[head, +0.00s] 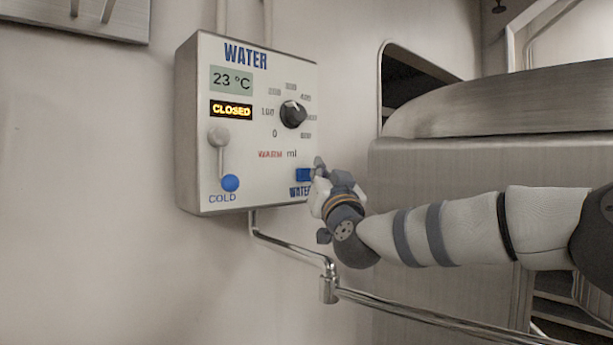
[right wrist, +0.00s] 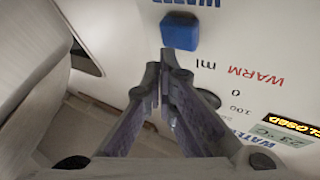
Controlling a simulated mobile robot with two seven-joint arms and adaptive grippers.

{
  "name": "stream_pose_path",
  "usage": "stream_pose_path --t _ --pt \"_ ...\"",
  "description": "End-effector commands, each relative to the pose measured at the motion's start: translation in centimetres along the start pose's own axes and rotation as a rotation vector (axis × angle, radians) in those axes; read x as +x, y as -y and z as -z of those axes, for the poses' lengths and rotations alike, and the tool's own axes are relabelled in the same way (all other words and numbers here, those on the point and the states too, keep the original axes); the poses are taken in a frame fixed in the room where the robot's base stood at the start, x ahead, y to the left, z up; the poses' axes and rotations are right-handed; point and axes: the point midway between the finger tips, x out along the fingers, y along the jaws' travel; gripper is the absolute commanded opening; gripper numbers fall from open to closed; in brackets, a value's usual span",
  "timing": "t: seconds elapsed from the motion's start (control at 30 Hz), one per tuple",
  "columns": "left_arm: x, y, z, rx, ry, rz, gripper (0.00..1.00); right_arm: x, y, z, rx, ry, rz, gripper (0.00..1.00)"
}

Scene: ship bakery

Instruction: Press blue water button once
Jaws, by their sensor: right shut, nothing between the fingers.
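The blue water button (head: 303,175) sits at the lower right of the white water panel (head: 245,180), above a partly covered "WATER" label. My right gripper (head: 318,172) is shut and empty, right beside the button in the head view, and hides part of its right side. In the right wrist view the blue button (right wrist: 180,34) shows whole just beyond the shut fingertips (right wrist: 168,58). I cannot tell whether the fingertips touch it. The panel displays read "23 °C" and "CLOSED". My left gripper is not in view.
The panel also carries a black dial (head: 293,114) and a lever with a blue ball (head: 230,183) marked COLD. A metal pipe (head: 290,247) runs below the panel to a spout. A large metal machine (head: 480,160) stands at the right, behind my right arm.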

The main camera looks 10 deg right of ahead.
Motion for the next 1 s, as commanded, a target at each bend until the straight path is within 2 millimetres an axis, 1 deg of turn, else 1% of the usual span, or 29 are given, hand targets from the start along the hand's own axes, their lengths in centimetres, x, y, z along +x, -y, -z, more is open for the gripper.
stream_pose_path --t 0.17,0.43,1.0 --pt "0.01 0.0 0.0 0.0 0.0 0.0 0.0 0.03 0.02 -0.03 0.0 0.0 0.0 0.0" --pt "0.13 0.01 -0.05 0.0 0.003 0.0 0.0 0.68 0.36 -0.39 0.001 0.0 0.0 0.0" --pt "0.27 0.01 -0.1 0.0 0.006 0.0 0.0 0.92 0.52 -0.6 0.0 0.001 0.0 0.0"
